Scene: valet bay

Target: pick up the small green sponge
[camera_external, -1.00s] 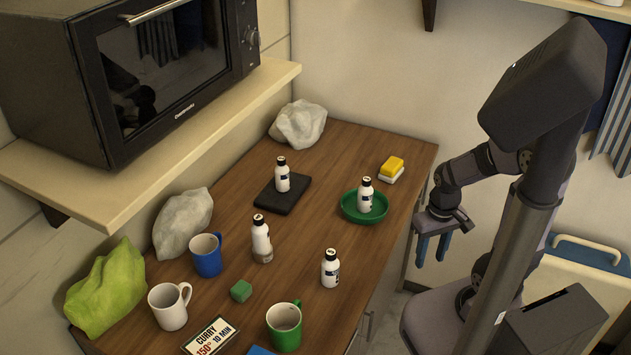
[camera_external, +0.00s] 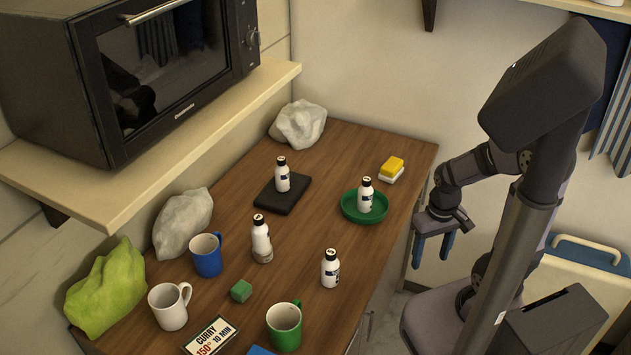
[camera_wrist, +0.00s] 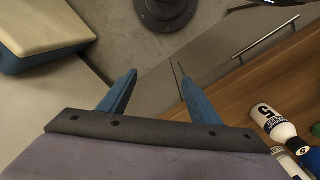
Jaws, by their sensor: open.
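The small green sponge (camera_external: 241,291) is a little green block on the wooden counter (camera_external: 320,185), between the blue mug (camera_external: 207,256) and the green mug (camera_external: 284,325). My gripper (camera_external: 432,256) hangs beyond the counter's right edge, well apart from the sponge, with its blue fingers spread and nothing between them. In the wrist view my gripper (camera_wrist: 158,85) is open over the floor and the cabinet front.
White bottles stand on the counter, one on a black pad (camera_external: 296,201), one in a green dish (camera_external: 347,210). The microwave shelf (camera_external: 200,135) overhangs the left side.

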